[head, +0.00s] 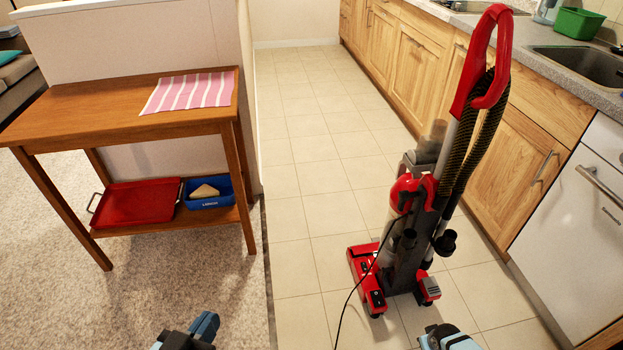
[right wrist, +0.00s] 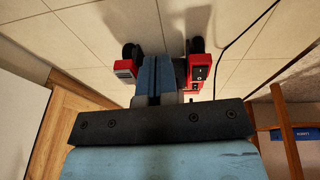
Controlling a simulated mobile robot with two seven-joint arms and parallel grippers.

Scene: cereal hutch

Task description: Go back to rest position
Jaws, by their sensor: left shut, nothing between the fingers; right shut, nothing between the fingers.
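My left gripper (head: 205,326) shows at the bottom edge of the head view, left of centre. It is shut and empty, above the carpet. Only its tip end shows; the rest is cut off by the frame. My right gripper (head: 449,337) just enters the bottom edge of the head view, right of centre. In the right wrist view its two blue fingers (right wrist: 153,72) are pressed together with nothing between them. They point toward the base of the red vacuum cleaner (right wrist: 200,75), which lies beyond them; I cannot tell the gap.
The vacuum cleaner (head: 410,205) stands upright on the tiles. A wooden table (head: 110,100) bears a striped cloth (head: 190,91); its lower shelf holds a red tray (head: 135,203) and a blue lunch box (head: 222,200) with a sandwich. Kitchen cabinets (head: 520,155) line the right.

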